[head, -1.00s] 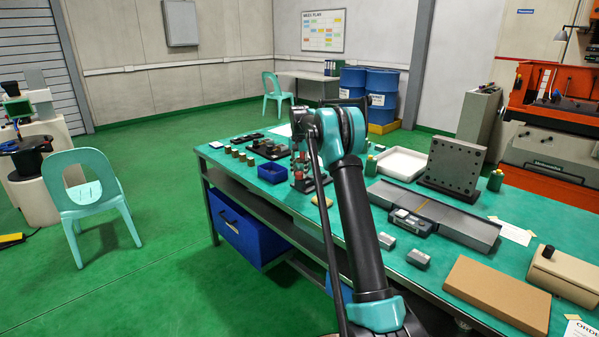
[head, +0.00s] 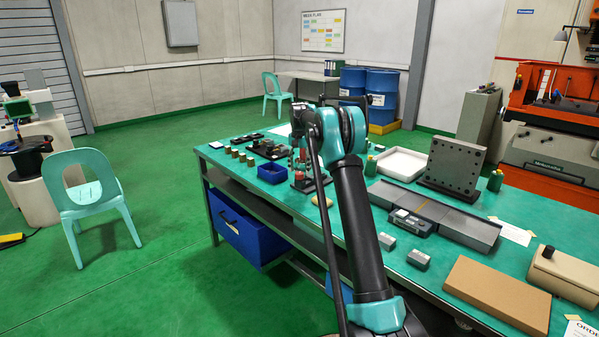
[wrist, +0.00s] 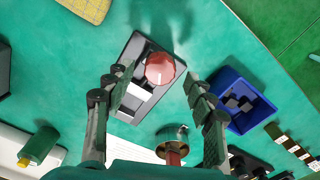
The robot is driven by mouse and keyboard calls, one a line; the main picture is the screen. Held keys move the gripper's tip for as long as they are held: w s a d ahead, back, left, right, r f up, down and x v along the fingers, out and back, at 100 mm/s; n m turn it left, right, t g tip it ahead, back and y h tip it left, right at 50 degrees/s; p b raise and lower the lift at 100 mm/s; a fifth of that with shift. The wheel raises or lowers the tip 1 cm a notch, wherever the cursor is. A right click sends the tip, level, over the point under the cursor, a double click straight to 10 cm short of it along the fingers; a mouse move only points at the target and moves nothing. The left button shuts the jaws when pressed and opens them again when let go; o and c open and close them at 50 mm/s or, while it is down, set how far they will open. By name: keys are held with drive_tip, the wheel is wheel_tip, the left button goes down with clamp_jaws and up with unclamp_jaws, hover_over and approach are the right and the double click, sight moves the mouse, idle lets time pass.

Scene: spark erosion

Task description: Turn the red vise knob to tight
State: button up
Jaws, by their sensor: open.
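The red knob (wrist: 160,68) sits on a dark grey base (wrist: 140,98) with white marks, in the middle of the wrist view. My gripper (wrist: 156,76) is open. One finger is left of the knob and the other is right of it, with gaps on both sides, so neither appears to touch it. How far the fingertips are above the knob is hard to tell. In the head view my gripper is mostly hidden behind my arm, and the base (head: 301,185) shows only in part beside it.
A blue bin (wrist: 243,100) stands close to the right finger; it also shows in the head view (head: 272,174). A round metal piece with a red part (wrist: 172,135) is low between the fingers. A green bottle (wrist: 40,145) is at lower left.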

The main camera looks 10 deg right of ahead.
sight(300, 174)
wheel_tip(300, 174, up, 10)
drive_tip(key=shift+r, duration=0.2)
idle(0.3)
drive_tip(key=s+d+f+n+t, duration=0.1)
drive_tip(key=s+d+f+n, duration=0.1)
drive_tip(key=s, duration=1)
drive_tip(key=s+d+f+n+t, duration=0.1)
drive_tip(key=s+f, duration=0.1)
drive_tip(key=s, duration=1.1)
drive_tip(key=s+f+n, duration=0.1)
drive_tip(key=s+f, duration=0.4)
drive_tip(key=s, duration=0.4)
drive_tip(key=s+d+f+n+t, duration=0.1)
drive_tip(key=s+f, duration=0.4)
drive_tip(key=s, duration=0.5)
drive_tip(key=s+f+n+t, duration=0.1)
drive_tip(key=s+f, duration=0.4)
drive_tip(key=s, duration=0.5)
drive_tip(key=shift+s+d, duration=0.15)
drive_tip(key=shift+s, duration=0.1)
drive_tip(key=shift+c, duration=0.4)
